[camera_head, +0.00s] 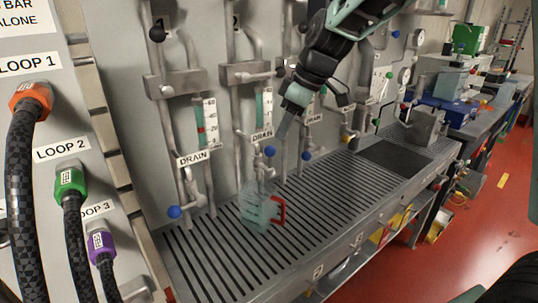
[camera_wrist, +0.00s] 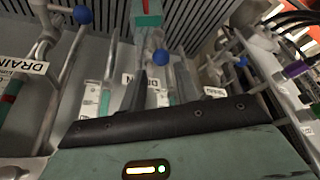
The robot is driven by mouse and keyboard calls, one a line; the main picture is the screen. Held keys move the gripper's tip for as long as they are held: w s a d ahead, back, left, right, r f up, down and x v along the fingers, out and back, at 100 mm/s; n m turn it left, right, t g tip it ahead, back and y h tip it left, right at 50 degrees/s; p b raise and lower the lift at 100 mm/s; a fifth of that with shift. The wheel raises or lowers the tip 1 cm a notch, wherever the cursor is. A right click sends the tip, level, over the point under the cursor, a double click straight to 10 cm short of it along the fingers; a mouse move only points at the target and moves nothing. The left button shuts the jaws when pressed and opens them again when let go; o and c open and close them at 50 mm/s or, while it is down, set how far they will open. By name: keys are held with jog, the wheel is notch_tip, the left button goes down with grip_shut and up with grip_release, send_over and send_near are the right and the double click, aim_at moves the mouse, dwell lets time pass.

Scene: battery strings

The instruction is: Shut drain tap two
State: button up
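Drain tap two is on the middle pipe string, and its blue ball knob (camera_head: 270,151) stands just right of the "DRAIN" label. In the wrist view its blue knob (camera_wrist: 160,57) is near the centre. A clear jug (camera_head: 258,209) with a red handle stands on the grating below this tap; its red part (camera_wrist: 148,20) shows at the top of the wrist view. My gripper (camera_head: 281,138) points down just above and right of the knob, seemingly apart from it. Its fingers (camera_wrist: 162,78) appear spread either side of the knob's line, with nothing between them.
Drain one's blue knob (camera_head: 174,212) is low at left; another blue knob (camera_head: 306,155) is close at right. Pipes and gauges stand behind the slotted grating (camera_head: 225,265). Hoses (camera_head: 22,170) hang on the left panel. The grating's front is clear.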

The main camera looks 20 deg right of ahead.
aim_at(274, 148)
jog(key=p+x, duration=0.1)
jog(key=x, duration=0.9)
jog(key=shift+a+f, duration=0.1)
jog(key=shift+p, duration=0.3)
grip_shut()
